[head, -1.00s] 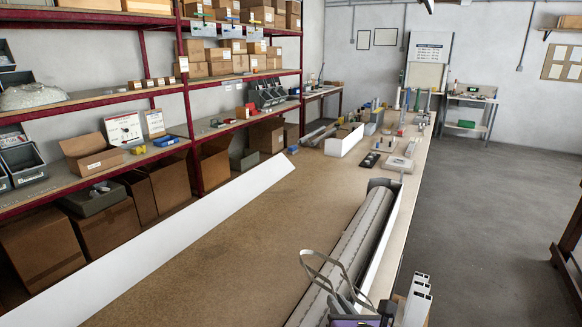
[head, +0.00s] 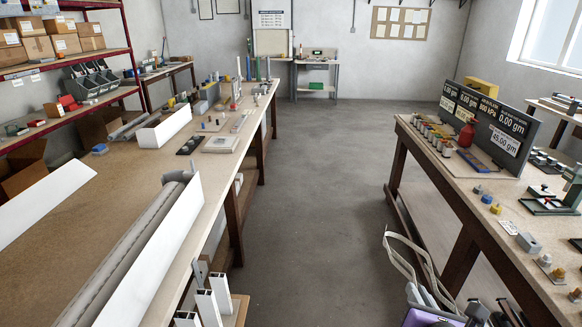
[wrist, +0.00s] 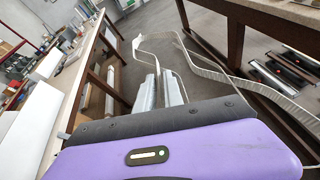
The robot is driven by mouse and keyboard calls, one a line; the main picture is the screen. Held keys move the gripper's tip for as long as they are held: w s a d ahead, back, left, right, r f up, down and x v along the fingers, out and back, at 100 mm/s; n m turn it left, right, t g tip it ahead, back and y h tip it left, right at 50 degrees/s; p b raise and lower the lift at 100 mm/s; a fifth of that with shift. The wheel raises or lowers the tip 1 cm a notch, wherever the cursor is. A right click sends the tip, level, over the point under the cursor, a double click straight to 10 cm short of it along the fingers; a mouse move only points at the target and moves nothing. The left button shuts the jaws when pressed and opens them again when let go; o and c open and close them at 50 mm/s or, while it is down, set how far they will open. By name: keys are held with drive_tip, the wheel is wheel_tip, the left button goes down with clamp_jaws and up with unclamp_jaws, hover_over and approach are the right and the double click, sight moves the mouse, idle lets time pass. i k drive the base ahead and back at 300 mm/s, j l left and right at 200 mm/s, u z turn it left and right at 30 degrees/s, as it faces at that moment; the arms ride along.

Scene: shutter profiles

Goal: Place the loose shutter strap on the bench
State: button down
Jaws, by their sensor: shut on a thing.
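The loose strap (head: 402,262), a pale grey band bent into a loop, hangs from my gripper (head: 468,312) at the bottom right of the head view. In the wrist view, my gripper (wrist: 160,92) is shut on the strap (wrist: 205,72), which curls out past the fingers over the floor. The left bench (head: 130,176) has a brown top with a long grey shutter roll (head: 125,255) between white side boards. The right bench (head: 455,185) has a pale top and brown legs. The strap is in front of the right bench in the head view.
A grey floor aisle (head: 310,190) separates the benches. White profiles (head: 215,292) stand upright at the bottom. Loaded shelves (head: 70,70) are at the left.

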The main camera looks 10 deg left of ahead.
sight(213, 173)
drive_tip(key=z, duration=0.65)
drive_tip(key=i+u, duration=0.45)
drive_tip(key=i, duration=0.2)
drive_tip(key=i+j+u, duration=0.1)
drive_tip(key=i+u, duration=0.3)
drive_tip(key=i, duration=0.85)
drive_tip(key=i+z, duration=0.15)
drive_tip(key=i, duration=0.3)
drive_tip(key=i+j+z, duration=0.1)
drive_tip(key=i, duration=0.35)
drive_tip(key=i+j+z, duration=0.15)
drive_tip(key=i, duration=0.35)
drive_tip(key=i+j+z, duration=0.15)
drive_tip(key=i+z, duration=0.2)
drive_tip(key=i, duration=0.2)
drive_tip(key=u, duration=0.5)
drive_tip(key=i+l+u, duration=0.15)
drive_tip(key=u, duration=0.8)
drive_tip(key=l+u, duration=0.15)
drive_tip(key=u, duration=0.35)
drive_tip(key=i+l+u, duration=0.1)
drive_tip(key=u, duration=0.4)
drive_tip(key=l+u, duration=0.15)
drive_tip(key=u, duration=0.35)
